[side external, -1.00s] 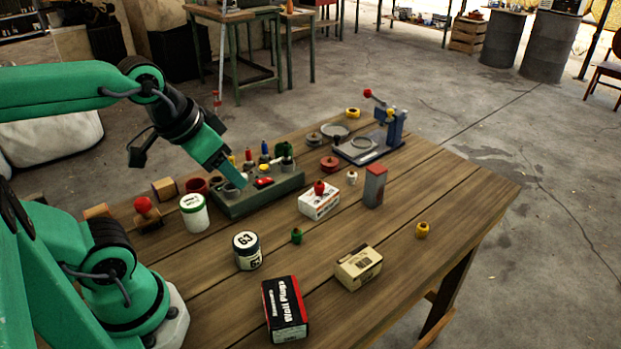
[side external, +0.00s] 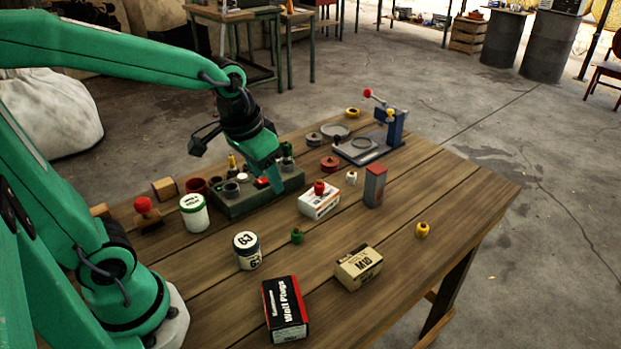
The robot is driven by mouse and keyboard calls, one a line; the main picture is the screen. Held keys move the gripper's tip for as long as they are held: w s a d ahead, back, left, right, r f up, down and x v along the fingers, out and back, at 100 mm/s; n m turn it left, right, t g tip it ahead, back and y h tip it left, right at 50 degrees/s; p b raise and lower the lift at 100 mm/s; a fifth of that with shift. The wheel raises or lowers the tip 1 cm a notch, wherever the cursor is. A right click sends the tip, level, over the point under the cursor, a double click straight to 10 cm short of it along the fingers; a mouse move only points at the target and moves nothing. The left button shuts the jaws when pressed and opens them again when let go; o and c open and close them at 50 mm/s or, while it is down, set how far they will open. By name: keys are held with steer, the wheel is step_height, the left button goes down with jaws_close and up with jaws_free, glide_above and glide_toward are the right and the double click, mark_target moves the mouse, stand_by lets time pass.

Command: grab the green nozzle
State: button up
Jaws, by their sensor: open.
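The green nozzle (side external: 296,235) is small and stands on the wooden table, to the right of the white jar marked 63 and in front of the white box. My gripper (side external: 275,183) is open and points down. It is above and behind the nozzle, over the right end of the grey-green tool tray (side external: 235,208), clearly apart from the nozzle. The jaws look edge-on, so the gap between them is hard to see. Nothing shows between them. My gripper hides part of the tray.
The jar marked 63 (side external: 247,251) stands close left of the nozzle. A white box (side external: 318,206) with a red nozzle (side external: 319,187) on it is behind it. The M10 box (side external: 358,267) and Wall Plugs box (side external: 284,309) lie in front. A yellow nozzle (side external: 422,230) stands right.

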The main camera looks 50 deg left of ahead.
mark_target(297, 229)
steer(key=w+f+g, duration=0.1)
steer(key=w+f, duration=0.1)
steer(key=f, duration=0.2)
steer(key=w+f+g, duration=0.1)
steer(key=w+f, duration=0.2)
steer(key=f, duration=0.1)
steer(key=w+f+g, duration=0.1)
steer(key=w+f, duration=0.1)
steer(key=f, duration=0.1)
steer(key=shift+w+d+f, duration=0.1)
steer(key=shift+w+f, duration=0.05)
steer(key=shift+f, duration=0.25)
steer(key=shift+f, duration=1.3)
steer(key=shift+a+f, duration=0.2)
steer(key=shift+f, duration=2.4)
steer(key=shift+c, duration=0.4)
steer(key=c, duration=1)
